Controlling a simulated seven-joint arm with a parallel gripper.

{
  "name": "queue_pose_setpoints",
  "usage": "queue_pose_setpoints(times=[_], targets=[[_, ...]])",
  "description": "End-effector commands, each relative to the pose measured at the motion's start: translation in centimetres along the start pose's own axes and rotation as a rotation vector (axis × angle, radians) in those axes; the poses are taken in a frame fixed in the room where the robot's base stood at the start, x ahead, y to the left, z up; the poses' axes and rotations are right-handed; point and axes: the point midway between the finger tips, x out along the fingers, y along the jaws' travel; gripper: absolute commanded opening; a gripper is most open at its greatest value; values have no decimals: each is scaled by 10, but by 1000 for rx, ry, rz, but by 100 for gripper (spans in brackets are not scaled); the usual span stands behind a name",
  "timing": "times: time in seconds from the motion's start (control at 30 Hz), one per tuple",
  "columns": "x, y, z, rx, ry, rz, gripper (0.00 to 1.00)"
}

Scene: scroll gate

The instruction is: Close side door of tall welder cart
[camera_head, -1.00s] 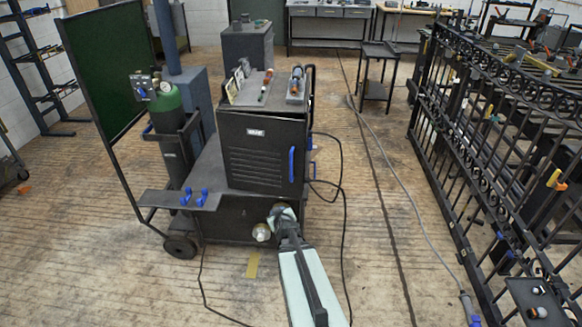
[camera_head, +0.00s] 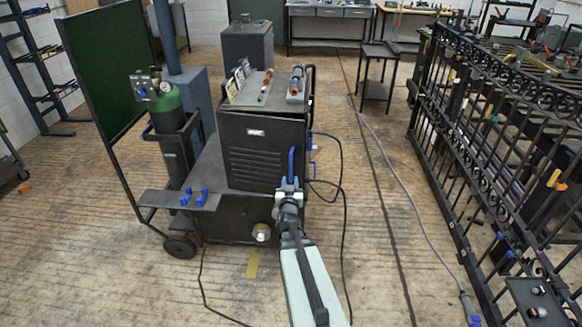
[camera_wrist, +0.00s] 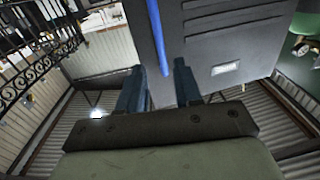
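The tall welder cart (camera_head: 215,215) stands left of centre. Its dark slatted door panel (camera_head: 255,150) faces me, with a vertical blue handle (camera_head: 291,160) near its right edge. How far the door stands ajar is hard to tell. My gripper (camera_head: 289,183) is at the lower end of the handle. In the wrist view, my gripper (camera_wrist: 158,68) is open, with its dark fingers apart. The blue handle (camera_wrist: 155,35) runs down between them, closer to the left finger; contact cannot be told. The door panel (camera_wrist: 225,40) fills the upper right there.
A green gas cylinder (camera_head: 166,115) and a green screen (camera_head: 105,65) stand left of the cart. Cables (camera_head: 343,210) lie on the floor to its right. A black iron gate (camera_head: 480,150) stands at the right. The floor between cart and gate is otherwise mostly clear.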

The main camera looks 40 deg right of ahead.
Motion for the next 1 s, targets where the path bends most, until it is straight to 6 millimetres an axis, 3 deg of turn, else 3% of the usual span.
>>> queue_pose_setpoints(times=[0.5, 0.7, 1.0], targets=[[91, 0, 1, -2, -1, 0, 34], [106, 0, 0, -2, 0, 0, 34], [106, 0, 0, -1, -1, 0, 32]])
